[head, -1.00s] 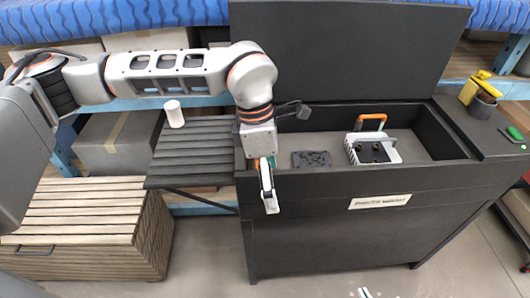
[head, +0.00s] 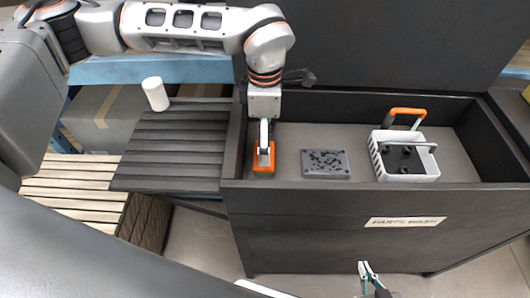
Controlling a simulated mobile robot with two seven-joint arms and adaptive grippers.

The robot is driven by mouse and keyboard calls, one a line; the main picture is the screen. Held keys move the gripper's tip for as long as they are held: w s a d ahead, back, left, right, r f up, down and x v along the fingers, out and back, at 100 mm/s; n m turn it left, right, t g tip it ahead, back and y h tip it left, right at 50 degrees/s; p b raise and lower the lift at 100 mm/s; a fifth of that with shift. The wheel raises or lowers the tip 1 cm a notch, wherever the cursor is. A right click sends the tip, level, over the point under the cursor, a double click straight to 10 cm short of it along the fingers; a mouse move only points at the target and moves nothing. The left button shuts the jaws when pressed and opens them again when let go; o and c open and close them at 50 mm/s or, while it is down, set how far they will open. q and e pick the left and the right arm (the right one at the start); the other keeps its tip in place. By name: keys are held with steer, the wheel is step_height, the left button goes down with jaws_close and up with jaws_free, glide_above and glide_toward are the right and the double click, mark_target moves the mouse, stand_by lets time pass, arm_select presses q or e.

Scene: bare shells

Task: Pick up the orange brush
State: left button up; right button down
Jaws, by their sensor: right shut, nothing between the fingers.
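The orange brush (head: 263,169) appears as a small orange block with a dark lower edge, at the left end of the black washing bin (head: 340,200). My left gripper (head: 264,152) points down directly over it, and its fingers cover the middle of the brush. I cannot tell whether those fingers are closed on it or just in front of it. My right gripper (head: 365,265) is at the bottom of the view, in front of the bin, shut and empty, well away from the brush.
Inside the bin are a grey perforated plate (head: 325,163) and a white basket (head: 410,172) with an orange handle and dark parts. A white cylinder (head: 155,94) stands on the slatted black shelf (head: 170,155) at left. The raised lid (head: 400,45) blocks the back.

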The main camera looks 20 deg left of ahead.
arm_select(q)
step_height(320, 180, down, 5)
steer(key=shift+s+a+f, duration=0.1)
stand_by(0.3)
steer(key=c, duration=1.3)
